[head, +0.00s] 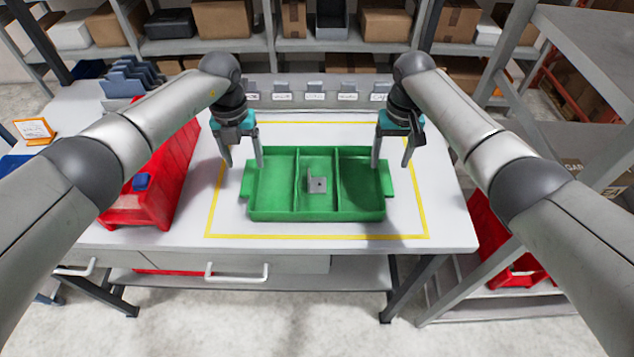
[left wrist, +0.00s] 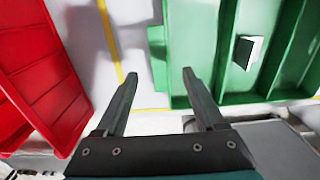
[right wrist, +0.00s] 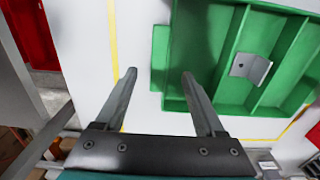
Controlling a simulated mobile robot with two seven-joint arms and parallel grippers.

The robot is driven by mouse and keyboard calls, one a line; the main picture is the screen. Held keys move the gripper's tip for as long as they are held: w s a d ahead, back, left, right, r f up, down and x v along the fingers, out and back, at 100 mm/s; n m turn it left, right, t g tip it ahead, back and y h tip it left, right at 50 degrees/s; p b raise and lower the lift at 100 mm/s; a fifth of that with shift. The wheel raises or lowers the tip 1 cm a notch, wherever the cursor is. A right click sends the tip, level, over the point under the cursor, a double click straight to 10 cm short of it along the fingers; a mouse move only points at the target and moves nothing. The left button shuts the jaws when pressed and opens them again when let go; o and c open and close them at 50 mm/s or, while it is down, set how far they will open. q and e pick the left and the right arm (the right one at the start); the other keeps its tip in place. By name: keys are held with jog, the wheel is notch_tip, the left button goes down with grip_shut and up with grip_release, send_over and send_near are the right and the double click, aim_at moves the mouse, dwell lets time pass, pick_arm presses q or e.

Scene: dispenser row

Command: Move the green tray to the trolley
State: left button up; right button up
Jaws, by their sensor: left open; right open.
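The green tray (head: 316,212) lies flat on the white table inside a yellow outline, with three compartments and a handle tab at each end. A small grey bracket (head: 316,185) sits in its middle compartment. My left gripper (head: 243,164) is open above the tray's left end; in the left wrist view the left tab (left wrist: 157,50) lies just beyond and between its fingertips. My right gripper (head: 391,164) is open above the right end; the right tab (right wrist: 159,58) shows likewise in the right wrist view. No clear trolley shows; I cannot tell whether the grey frame at right (head: 590,50) is it.
A red bin (head: 165,175) holding a blue item stands left of the tray. Blue-grey racks (head: 130,78) and a small orange-edged sign (head: 35,131) stand further left. A low labelled row (head: 315,96) lies behind the tray. Shelves with boxes line the back. The table in front is clear.

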aim_at(249, 176)
pick_arm(q)
jog(key=shift+f, duration=2.5)
pick_arm(e)
jog(key=shift+f, duration=2.45)
pick_arm(q)
grip_shut()
pick_arm(e)
grip_shut()
pick_arm(q)
jog(key=shift+r, duration=0.1)
